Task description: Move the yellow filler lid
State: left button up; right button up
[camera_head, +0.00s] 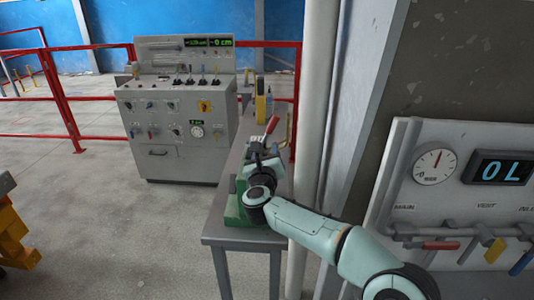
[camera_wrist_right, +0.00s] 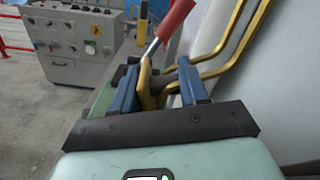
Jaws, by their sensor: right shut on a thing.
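The yellow filler lid (camera_wrist_right: 147,88) shows in the right wrist view as a yellow piece between the blue fingers of my right gripper (camera_wrist_right: 160,88), which is shut on it. In the head view my right gripper (camera_head: 257,160) is over the green device (camera_head: 235,211) on the narrow grey table, and the lid is hidden there. A lever with a red handle (camera_head: 271,125) rises just beyond the gripper; its red grip also shows in the wrist view (camera_wrist_right: 176,17). My left gripper is not in view.
The grey table (camera_head: 250,236) runs beside a pale pipe (camera_head: 313,130) and wall on its right. A yellow-and-dark object (camera_head: 261,104) stands at its far end. A grey control console (camera_head: 175,125) and red railings are behind. A valve panel (camera_head: 455,190) is at right.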

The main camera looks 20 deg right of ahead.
jog(key=shift+d+r, duration=0.1)
jog(key=shift+d, duration=0.1)
jog(key=o, duration=0.8)
jog(key=shift+o, duration=0.2)
jog(key=shift+s+a, duration=0.2)
jog(key=b+v, duration=0.4)
jog(key=v, duration=0.9)
jog(key=shift+d, duration=0.1)
